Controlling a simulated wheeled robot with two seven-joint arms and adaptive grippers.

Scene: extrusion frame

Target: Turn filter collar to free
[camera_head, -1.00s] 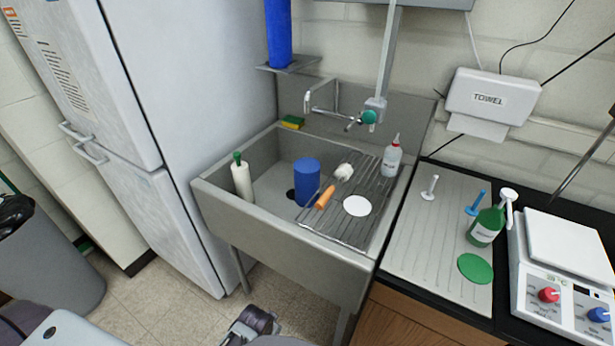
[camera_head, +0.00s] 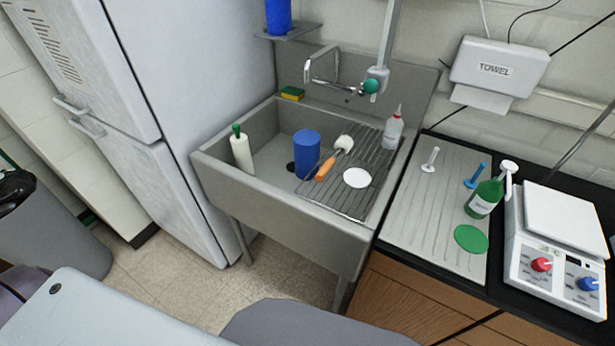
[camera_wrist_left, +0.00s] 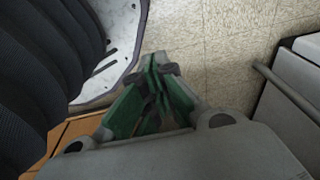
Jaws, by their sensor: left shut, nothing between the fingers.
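No part is clearly recognisable as the filter collar. A blue cylinder (camera_head: 279,14) stands on a small grey wall shelf (camera_head: 290,33) at the top of the head view, its upper end cut off. A second blue cylinder (camera_head: 306,153) stands in the sink. I cannot tell whether either belongs to the filter. My left gripper (camera_wrist_left: 160,70) shows only in the left wrist view, with its green-lined fingers shut and empty above the tiled floor, away from both cylinders. My right gripper is in neither current view.
The grey sink (camera_head: 285,225) holds a white bottle (camera_head: 242,153), a brush (camera_head: 326,167) and a white disc (camera_head: 357,178). A faucet (camera_head: 321,67) rises behind it. To the right are a green bottle (camera_head: 484,199) and a scale (camera_head: 560,220). A fridge (camera_head: 200,100) stands left.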

